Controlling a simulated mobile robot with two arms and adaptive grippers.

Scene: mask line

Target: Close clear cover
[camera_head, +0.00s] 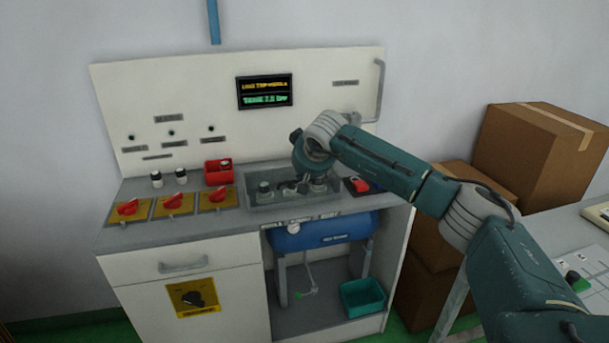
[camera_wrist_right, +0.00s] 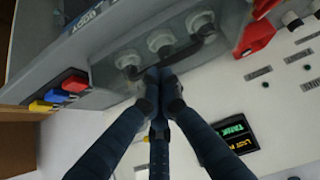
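A clear, faint-edged cover (camera_head: 253,203) shows around a recess in the grey worktop, with three round grey knobs (camera_head: 265,190) inside it. Its exact angle is hard to tell. My right gripper (camera_head: 303,187) reaches down over this area from the right. In the right wrist view, its dark fingers (camera_wrist_right: 160,95) come together at the tips, close to a thin dark curved handle (camera_wrist_right: 165,62) in front of the knobs (camera_wrist_right: 162,42). Whether the tips touch the handle is unclear, and I see nothing held between them. My left gripper is not in view.
Red switches (camera_head: 174,202) on yellow plates and a red box (camera_head: 218,172) stand left of the recess. Red and blue buttons (camera_head: 358,185) lie right of it. A white back panel (camera_head: 200,90) rises behind. Cardboard boxes (camera_head: 540,150) stand at the right.

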